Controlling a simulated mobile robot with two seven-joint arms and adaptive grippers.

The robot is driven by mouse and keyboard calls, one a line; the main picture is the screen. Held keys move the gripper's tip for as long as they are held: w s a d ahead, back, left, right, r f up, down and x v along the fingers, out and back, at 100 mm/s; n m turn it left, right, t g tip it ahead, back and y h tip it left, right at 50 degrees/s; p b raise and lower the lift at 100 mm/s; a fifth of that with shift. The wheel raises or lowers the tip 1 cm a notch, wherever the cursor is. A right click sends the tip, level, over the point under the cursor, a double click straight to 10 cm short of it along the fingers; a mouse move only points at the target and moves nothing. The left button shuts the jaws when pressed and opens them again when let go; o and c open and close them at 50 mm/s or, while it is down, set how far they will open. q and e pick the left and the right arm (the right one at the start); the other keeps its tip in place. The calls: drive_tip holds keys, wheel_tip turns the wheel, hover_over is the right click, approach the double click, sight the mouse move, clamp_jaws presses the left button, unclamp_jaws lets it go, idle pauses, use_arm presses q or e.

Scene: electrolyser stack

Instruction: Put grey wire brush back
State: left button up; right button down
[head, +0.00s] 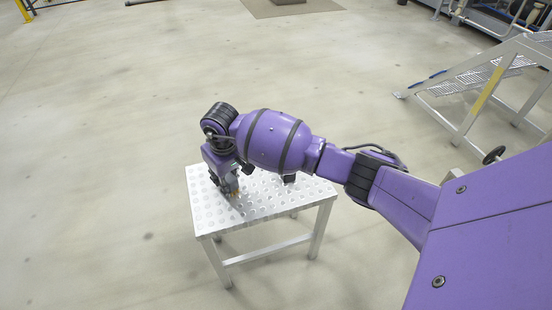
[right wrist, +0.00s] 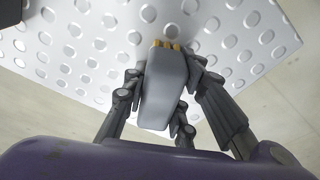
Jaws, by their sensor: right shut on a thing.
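The grey wire brush (right wrist: 163,88) is a grey block with tan bristles at its far end, seen in the right wrist view. My right gripper (right wrist: 165,82) is shut on it, with fingers on both sides of the block. In the head view, my right gripper (head: 228,184) is over the left part of a small perforated metal table (head: 264,193). The bristles point down toward the table top; I cannot tell whether they touch it. The brush is mostly hidden by the gripper in the head view. My left gripper is not in view.
A metal step stand (head: 475,85) with sloped treads is at the upper right. The floor left of the table is clear. A dark object (head: 289,178) shows at the table's back, partly behind my arm.

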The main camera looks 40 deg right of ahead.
drive_tip(key=shift+f+b, duration=0.4)
drive_tip(key=shift+f, duration=0.05)
drive_tip(key=c, duration=1.5)
unclamp_jaws()
drive_tip(key=shift+f, duration=0.1)
drive_tip(key=shift+o, duration=0.3)
drive_tip(key=shift+f, duration=0.1)
